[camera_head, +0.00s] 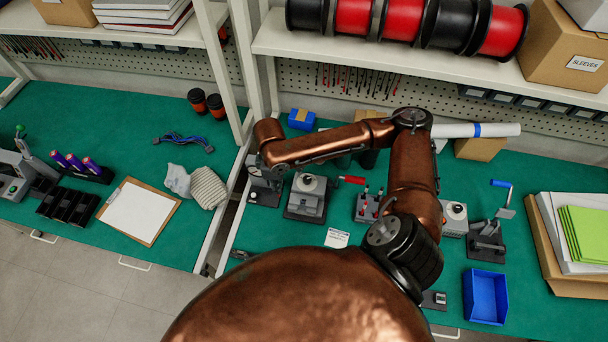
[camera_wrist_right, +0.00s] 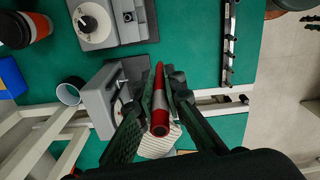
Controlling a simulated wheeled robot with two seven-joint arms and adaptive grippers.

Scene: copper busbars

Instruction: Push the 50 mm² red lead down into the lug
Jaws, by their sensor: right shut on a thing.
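My right gripper (camera_head: 279,168) is at the left end of the right-hand bench, over a grey bench device (camera_head: 264,186); my arm partly hides this spot. In the right wrist view the dark fingers (camera_wrist_right: 160,84) are shut on the red lead (camera_wrist_right: 159,126). The lead is a short red rod with a pale grey stretch in its middle and a dark round end face towards the camera. The grey device (camera_wrist_right: 97,103) is just left of the fingers there. I cannot make out the lug or whether the lead touches it. My left gripper is not in view.
A grey device with a round dial (camera_head: 309,184) stands right of the gripper, and a red-handled one (camera_head: 368,206) beyond it. A blue bin (camera_head: 485,297) is at the right. The white shelf post (camera_head: 219,75) is close on the left. A clipboard (camera_head: 139,211) lies on the left bench.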

